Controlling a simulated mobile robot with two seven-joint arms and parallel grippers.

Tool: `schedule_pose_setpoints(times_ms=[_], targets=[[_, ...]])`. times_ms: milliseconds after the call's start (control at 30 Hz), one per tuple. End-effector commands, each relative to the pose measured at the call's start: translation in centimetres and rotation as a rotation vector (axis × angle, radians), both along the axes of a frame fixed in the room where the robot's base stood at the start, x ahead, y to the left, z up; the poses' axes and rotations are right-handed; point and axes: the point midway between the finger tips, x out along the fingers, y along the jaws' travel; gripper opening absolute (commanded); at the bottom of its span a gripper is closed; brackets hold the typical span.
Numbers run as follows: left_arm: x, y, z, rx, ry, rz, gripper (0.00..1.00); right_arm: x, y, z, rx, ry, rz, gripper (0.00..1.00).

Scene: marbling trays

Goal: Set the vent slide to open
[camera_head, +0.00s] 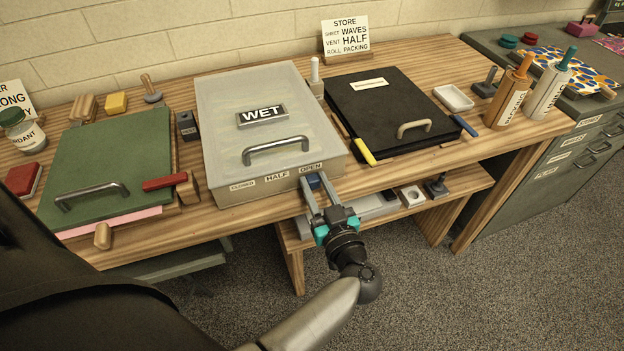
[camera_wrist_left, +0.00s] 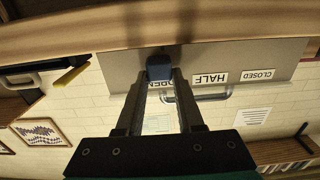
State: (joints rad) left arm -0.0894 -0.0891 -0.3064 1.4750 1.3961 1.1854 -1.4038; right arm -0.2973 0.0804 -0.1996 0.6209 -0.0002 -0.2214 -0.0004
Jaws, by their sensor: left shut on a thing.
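The vent slide's blue knob (camera_head: 314,181) is on the front face of the grey box marked WET (camera_head: 225,100), at its right end. The labels CLOSED (camera_head: 242,185), HALF (camera_head: 276,177) and OPEN (camera_head: 311,167) run left to right along that face. The knob is at the OPEN label. My left gripper (camera_head: 316,189) is shut on the knob, with a finger on each side. In the left wrist view, which is upside down, the knob (camera_wrist_left: 159,67) sits between the fingertips and partly covers the OPEN label. My right gripper is not in view.
A sign (camera_head: 346,38) at the back reads VENT HALF. A green board (camera_head: 120,155) lies to the left. A lower shelf (camera_head: 455,185) with small items is under the table edge.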

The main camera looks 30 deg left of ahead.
Motion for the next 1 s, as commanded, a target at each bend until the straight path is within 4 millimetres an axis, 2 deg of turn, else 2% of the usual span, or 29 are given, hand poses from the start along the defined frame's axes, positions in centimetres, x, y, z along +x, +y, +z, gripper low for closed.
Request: schedule_pose_setpoints(times_ms=[400,433,500,700,1000], targets=[[0.16,-0.19,-0.01,-0.001,-0.001,-0.009,0.0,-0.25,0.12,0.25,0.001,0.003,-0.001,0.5],[0.16,-0.2,-0.01,-0.001,-0.001,-0.009,0.38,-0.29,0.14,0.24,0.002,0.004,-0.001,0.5],[0.16,-0.2,0.0,-0.001,-0.001,-0.009,0.45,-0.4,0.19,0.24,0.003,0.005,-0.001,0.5],[0.08,-0.12,-0.02,0.0,0.0,-0.005,0.68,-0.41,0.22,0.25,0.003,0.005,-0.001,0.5],[-0.05,-0.05,-0.03,0.001,0.002,-0.002,0.68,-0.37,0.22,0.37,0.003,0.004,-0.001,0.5]])
